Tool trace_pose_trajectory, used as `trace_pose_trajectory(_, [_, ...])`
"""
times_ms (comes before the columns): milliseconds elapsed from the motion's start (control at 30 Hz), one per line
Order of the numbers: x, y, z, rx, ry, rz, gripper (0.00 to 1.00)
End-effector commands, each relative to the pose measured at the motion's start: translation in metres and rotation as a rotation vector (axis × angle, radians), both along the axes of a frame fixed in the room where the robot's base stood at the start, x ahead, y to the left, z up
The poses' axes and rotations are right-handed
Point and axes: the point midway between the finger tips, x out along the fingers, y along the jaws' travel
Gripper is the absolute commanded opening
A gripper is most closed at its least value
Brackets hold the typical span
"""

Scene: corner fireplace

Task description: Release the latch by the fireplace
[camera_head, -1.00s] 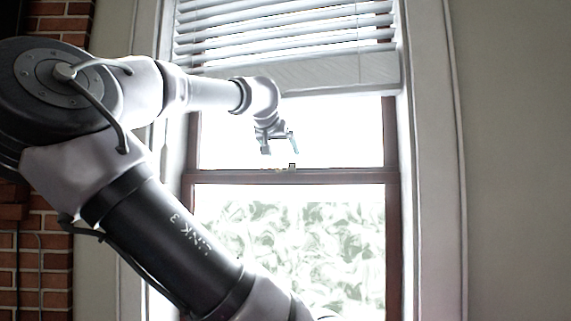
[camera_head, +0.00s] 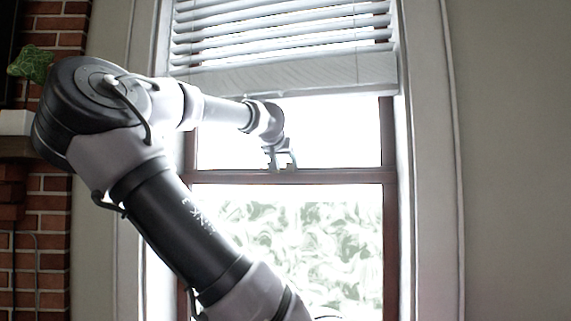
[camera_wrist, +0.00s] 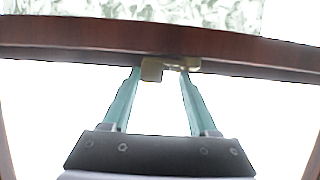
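The window latch (camera_wrist: 152,69) is a small brass-coloured piece on the dark wooden meeting rail (camera_wrist: 235,52) of the window, with a flat lever reaching right in the wrist view. My gripper (camera_wrist: 160,72) is open, its two greenish fingers apart. The latch body shows between the fingertips, and the right fingertip is at the lever; I cannot tell whether it touches. In the head view my gripper (camera_head: 282,165) is at the middle of the meeting rail (camera_head: 340,177). The latch cannot be made out there behind the fingers.
White blinds (camera_head: 285,70) hang just above my wrist. Window trim (camera_head: 425,200) stands on the right and a brick fireplace wall (camera_head: 40,270) on the left. A plant (camera_head: 30,63) sits on the mantel (camera_head: 14,147) near my arm's elbow.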

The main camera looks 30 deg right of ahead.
Motion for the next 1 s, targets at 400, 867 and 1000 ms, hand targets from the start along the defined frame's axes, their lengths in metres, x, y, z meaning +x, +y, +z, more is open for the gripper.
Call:
trace_pose_trajectory(400, [0.0,0.003,0.0,-0.006,0.003,-0.055,0.04])
trace_pose_trajectory(867, [0.001,0.017,0.001,-0.01,0.005,-0.415,0.04])
trace_pose_trajectory(1000, [0.002,0.022,0.001,-0.009,0.003,-0.548,0.04])
